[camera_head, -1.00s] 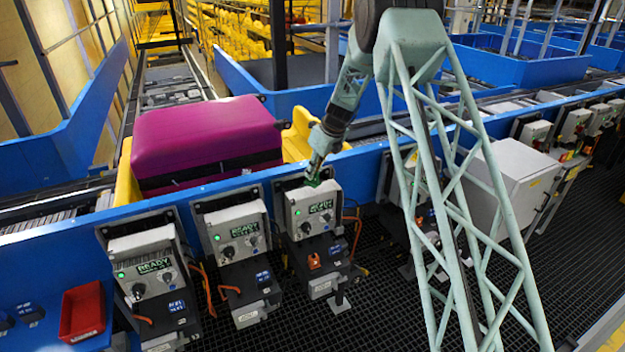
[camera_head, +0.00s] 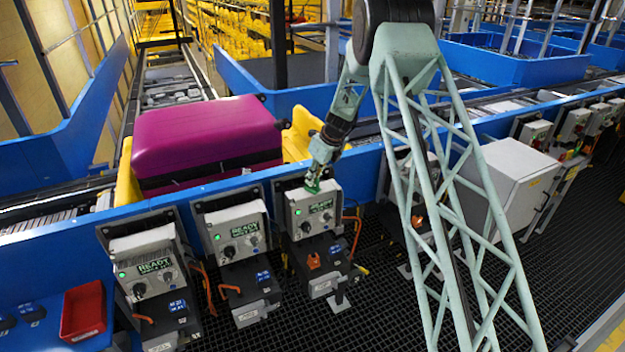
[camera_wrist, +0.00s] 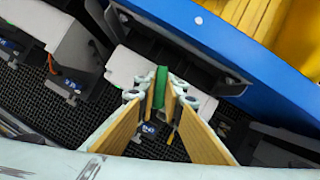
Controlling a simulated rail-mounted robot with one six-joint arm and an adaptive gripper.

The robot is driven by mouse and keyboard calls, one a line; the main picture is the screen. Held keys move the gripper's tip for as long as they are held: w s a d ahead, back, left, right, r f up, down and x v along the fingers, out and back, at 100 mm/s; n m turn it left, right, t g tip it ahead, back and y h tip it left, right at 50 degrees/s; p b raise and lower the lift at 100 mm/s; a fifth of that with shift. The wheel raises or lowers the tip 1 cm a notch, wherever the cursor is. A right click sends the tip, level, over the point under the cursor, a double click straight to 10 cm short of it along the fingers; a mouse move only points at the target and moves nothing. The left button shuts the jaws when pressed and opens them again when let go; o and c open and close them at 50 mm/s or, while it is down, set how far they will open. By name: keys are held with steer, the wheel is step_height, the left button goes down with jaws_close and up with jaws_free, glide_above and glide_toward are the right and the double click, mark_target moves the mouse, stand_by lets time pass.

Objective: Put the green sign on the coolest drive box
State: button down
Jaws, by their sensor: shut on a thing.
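My gripper (camera_head: 314,183) is shut on the green sign (camera_head: 312,188), at the top of the third drive box from the left (camera_head: 298,199). I cannot tell whether the sign touches the box. In the wrist view my gripper (camera_wrist: 161,91) pinches the upright green sign (camera_wrist: 161,84) over the light top of a box (camera_wrist: 127,64). Two more drive boxes, the left one (camera_head: 140,244) and the middle one (camera_head: 232,214), stand to the left. Displays on these three boxes are lit, with READY legible on the left one; their smaller figures are too small to read.
A red tray (camera_head: 83,310) sits at the lower left. A purple suitcase (camera_head: 205,140) lies on the conveyor behind the blue rail (camera_head: 365,157). A grey cabinet (camera_head: 512,185) and more drive boxes (camera_head: 572,123) stand to the right. Dark grating (camera_head: 375,310) is open floor.

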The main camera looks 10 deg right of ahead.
steer(key=shift+f, duration=0.15)
steer(key=c, duration=2.7)
jaws_free()
steer(key=shift+c, duration=0.2)
steer(key=shift+v, duration=0.75)
steer(key=v, duration=1)
steer(key=shift+r+b, duration=0.4)
steer(key=shift+s+d+r, duration=0.1)
steer(key=shift+s+r, duration=0.05)
